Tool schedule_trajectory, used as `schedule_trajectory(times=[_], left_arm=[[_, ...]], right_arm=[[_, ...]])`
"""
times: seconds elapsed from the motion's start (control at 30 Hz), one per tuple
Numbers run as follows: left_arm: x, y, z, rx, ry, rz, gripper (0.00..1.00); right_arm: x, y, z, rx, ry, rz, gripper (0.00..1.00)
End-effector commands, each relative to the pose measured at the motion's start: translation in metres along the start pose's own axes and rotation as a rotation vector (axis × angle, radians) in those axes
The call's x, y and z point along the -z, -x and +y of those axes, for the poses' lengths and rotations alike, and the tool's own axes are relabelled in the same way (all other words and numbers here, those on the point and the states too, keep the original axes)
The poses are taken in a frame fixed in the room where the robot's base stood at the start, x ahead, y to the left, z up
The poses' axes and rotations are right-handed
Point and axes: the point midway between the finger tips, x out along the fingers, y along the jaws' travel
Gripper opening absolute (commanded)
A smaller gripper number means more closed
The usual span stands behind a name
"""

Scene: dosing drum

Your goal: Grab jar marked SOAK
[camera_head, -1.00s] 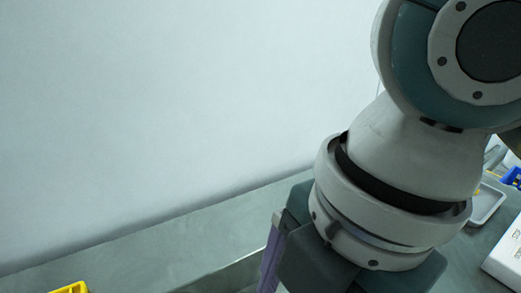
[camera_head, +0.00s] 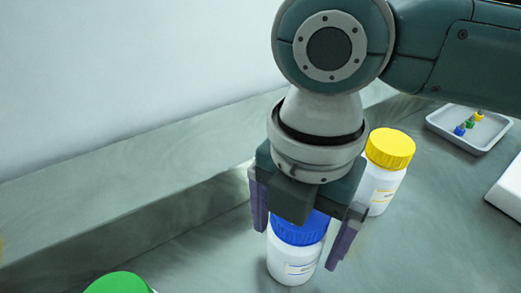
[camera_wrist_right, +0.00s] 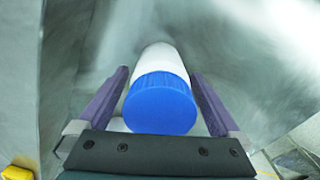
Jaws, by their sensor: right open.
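A white jar with a blue lid (camera_head: 295,262) stands upright on the grey bench; its label is too small to read. My right gripper (camera_head: 297,248) points down over it, with its two purple fingers open on either side of the jar. The right wrist view shows the blue lid (camera_wrist_right: 160,104) between the fingers (camera_wrist_right: 159,75), with gaps at both sides. A white jar with a yellow lid (camera_head: 383,180) stands just behind and to the right, partly hidden by my gripper. A green lid (camera_head: 118,283) shows at the bottom left edge. No SOAK marking is readable. My left gripper is out of view.
A pale tray (camera_head: 450,134) with small blue, green and yellow items lies at the upper right. A white block (camera_head: 508,190) is at the right edge. A raised ledge (camera_head: 130,215) runs along the wall.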

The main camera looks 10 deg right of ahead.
Motion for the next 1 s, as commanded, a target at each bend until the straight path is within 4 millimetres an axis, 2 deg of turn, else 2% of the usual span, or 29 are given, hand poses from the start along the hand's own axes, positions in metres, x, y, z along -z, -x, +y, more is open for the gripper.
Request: schedule_trajectory(times=[0.03,0.13,0.4,1.0], left_arm=[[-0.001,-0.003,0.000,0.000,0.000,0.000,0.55],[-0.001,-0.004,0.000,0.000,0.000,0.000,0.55],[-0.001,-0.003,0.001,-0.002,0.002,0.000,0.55],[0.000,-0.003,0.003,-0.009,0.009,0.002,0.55]], right_arm=[[0.001,-0.009,-0.001,0.003,0.000,0.002,1.00],[0.001,-0.018,-0.001,0.002,0.001,0.000,1.00],[0.001,-0.019,0.000,-0.001,0.002,-0.001,0.98],[0.001,-0.018,0.000,-0.001,0.001,0.000,0.30]])
